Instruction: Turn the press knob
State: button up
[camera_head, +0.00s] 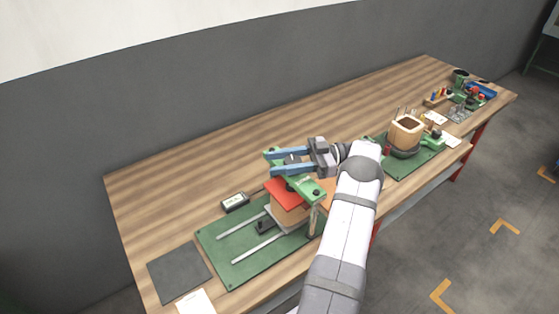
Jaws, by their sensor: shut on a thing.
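The press (309,190) has a green crossbeam above a red plate (283,198). A tan block sits under the plate, on a green base board (228,265) with two pale rails. My gripper (277,162) reaches in from the right over the crossbeam, with its two blue-grey fingers pointing left. The fingers are closed around the press knob on top of the beam. The knob is mostly hidden by the fingers, so its turn angle cannot be told.
A small display box (235,202) stands behind the base board. A dark mat (179,272) and a white sheet (196,303) lie at the front left. A coil winder with a wooden block (407,130) stands to the right, with small tools beyond. The back left of the bench is clear.

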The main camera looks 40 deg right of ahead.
jog(key=o, duration=1.1)
jog(key=shift+c, duration=0.2)
jog(key=shift+r, duration=0.2)
notch_tip(320, 180, up, 10)
jog(key=p, duration=1)
jog(key=shift+f, duration=0.15)
